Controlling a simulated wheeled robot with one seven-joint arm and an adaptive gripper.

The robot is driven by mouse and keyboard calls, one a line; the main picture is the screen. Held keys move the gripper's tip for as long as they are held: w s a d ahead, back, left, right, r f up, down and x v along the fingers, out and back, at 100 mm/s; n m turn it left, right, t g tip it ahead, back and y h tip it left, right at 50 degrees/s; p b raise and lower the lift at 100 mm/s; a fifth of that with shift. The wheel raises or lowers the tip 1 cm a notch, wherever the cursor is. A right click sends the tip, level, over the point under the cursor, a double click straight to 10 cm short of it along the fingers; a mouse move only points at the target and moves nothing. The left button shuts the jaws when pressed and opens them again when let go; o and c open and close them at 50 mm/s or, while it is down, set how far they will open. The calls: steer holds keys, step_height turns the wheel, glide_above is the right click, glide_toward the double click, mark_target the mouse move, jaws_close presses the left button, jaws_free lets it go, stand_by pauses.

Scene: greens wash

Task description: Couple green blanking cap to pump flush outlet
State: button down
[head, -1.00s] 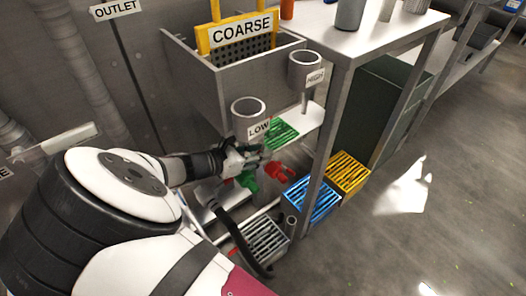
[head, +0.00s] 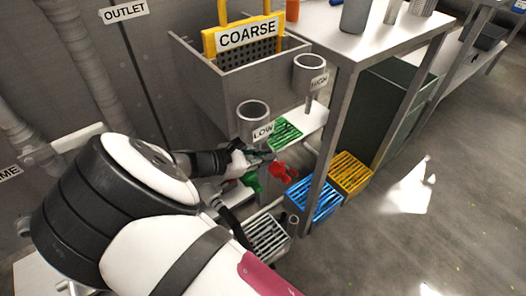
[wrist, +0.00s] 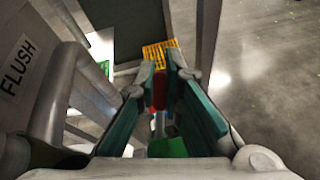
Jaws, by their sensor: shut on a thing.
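My gripper (head: 266,157) is low beside the rack, below the cup marked LOW. In the wrist view its teal finger pads (wrist: 166,72) stand close together. The green cap (head: 252,181) shows just below the fingers in the head view. In the wrist view the cap (wrist: 168,147) lies between the near parts of the pads, its grip point partly hidden. A red fitting (head: 284,172) is just beyond the fingertips, and it also shows through the finger gap (wrist: 158,91). A FLUSH sign (wrist: 20,68) is at the left of the wrist view. The flush outlet itself cannot be made out.
A blue crate (head: 317,205) and a yellow crate (head: 350,174) stand at the right, with a grey crate (head: 267,237) nearer. A table leg (head: 321,165) rises beside the blue crate. The LOW cup (head: 253,117) is close above. Open floor lies to the right.

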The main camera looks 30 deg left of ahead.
steer(key=shift+s+d+f+m+g+h+p, duration=0.15)
steer(key=shift+s+d+f+m+g+h, duration=0.45)
steer(key=shift+m, duration=1.75)
steer(key=shift+s+d+f+m+g+p, duration=0.15)
steer(key=shift+s+f+m+g, duration=0.25)
steer(key=shift+s+m+g, duration=1.3)
steer(key=shift+w+d+f+m+g+h+p, duration=0.15)
steer(key=shift+d+f+m+g+h, duration=0.25)
steer(key=shift+m, duration=2.65)
steer(key=shift+s+f, duration=0.1)
steer(key=shift+f, duration=0.05)
steer(key=c, duration=1.7)
jaws_free()
steer(key=shift+s+f, duration=0.1)
